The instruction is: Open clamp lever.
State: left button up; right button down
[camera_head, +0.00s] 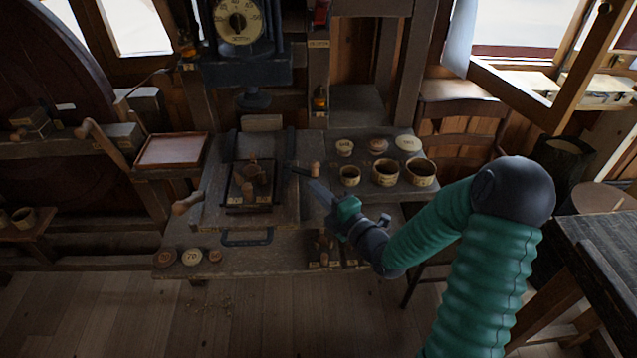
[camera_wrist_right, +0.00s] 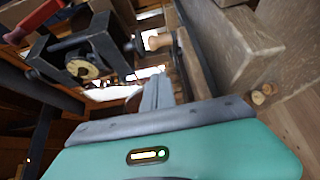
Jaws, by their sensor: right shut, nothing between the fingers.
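The clamp lever (camera_head: 302,171) appears as a dark bar with a wooden knob at its right end, beside the dark clamp frame on the bench. A wooden knob (camera_wrist_right: 158,42) also shows in the wrist view, beyond the fingers; I take it for the lever's knob. My right gripper (camera_head: 314,186) reaches in from the right, with its fingertips just below the knob in the head view. In the wrist view its fingers (camera_wrist_right: 157,92) are together and empty. I cannot tell whether they touch the lever. My left gripper is out of view.
Several cups (camera_head: 385,172) stand on the bench right of the lever. A shallow reddish tray (camera_head: 172,151) sits at left, and a wooden handle (camera_head: 188,203) sticks out from the bench. A press with a round dial (camera_head: 239,20) stands behind. The floor in front is mostly clear.

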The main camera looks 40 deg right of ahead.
aim_at(318, 169)
jog(key=w+d, duration=0.2)
jog(key=w, duration=0.1)
jog(key=shift+w+d, duration=0.25)
jog(key=shift+w+d+f+p, duration=0.1)
jog(key=shift+w+d+p, duration=0.1)
jog(key=shift+d+p, duration=0.15)
jog(key=shift+a, duration=0.1)
jog(key=shift+w+d+f+n+y+b, duration=0.1)
jog(key=shift+w+d+n+y+b, duration=0.25)
jog(key=shift+b, duration=0.3)
jog(key=shift+w+d+f+n+y+b, duration=0.15)
jog(key=shift+d+y+b, duration=0.25)
jog(key=shift+b, duration=0.2)
jog(key=shift+d+r, duration=0.2)
jog(key=shift+d, duration=0.05)
jog(key=shift+w+d, duration=0.1)
jog(key=shift+r, duration=0.1)
